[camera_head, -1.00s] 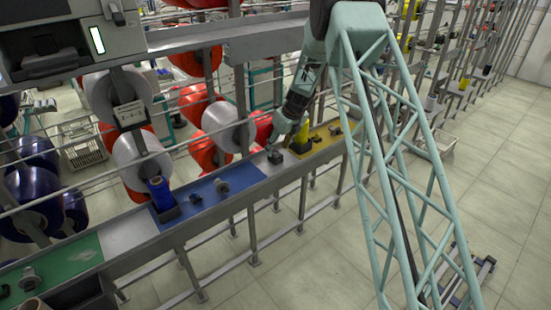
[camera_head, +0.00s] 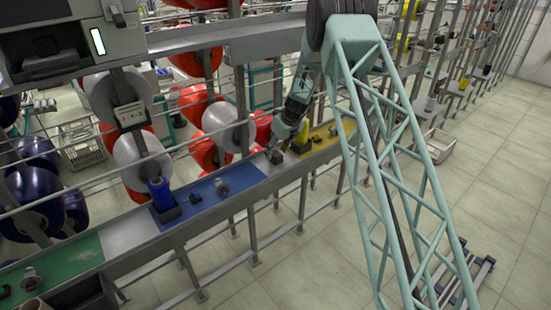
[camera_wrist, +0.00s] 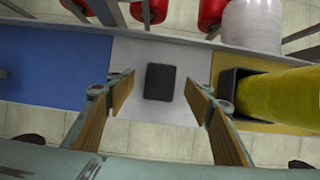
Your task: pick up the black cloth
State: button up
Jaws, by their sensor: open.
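The black cloth (camera_wrist: 160,82) is a small dark folded square. In the wrist view it lies flat on the bare grey stretch of the shelf (camera_wrist: 128,55), between the blue and yellow mats. My gripper (camera_wrist: 160,85) is open, with a finger on each side of the cloth in that view; I see no contact. In the head view my gripper (camera_head: 279,143) is over the shelf, and the cloth (camera_head: 275,157) shows as a small dark patch just below it.
A yellow bobbin (camera_wrist: 275,95) in a black holder (camera_wrist: 229,90) stands close right of the cloth. The blue mat (camera_wrist: 50,70) lies left and carries a blue bobbin (camera_head: 160,193) and small dark parts. Red and white spools (camera_wrist: 252,22) sit behind the shelf.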

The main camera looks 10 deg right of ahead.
jog(key=shift+x, duration=1.45)
jog(key=c, duration=0.9)
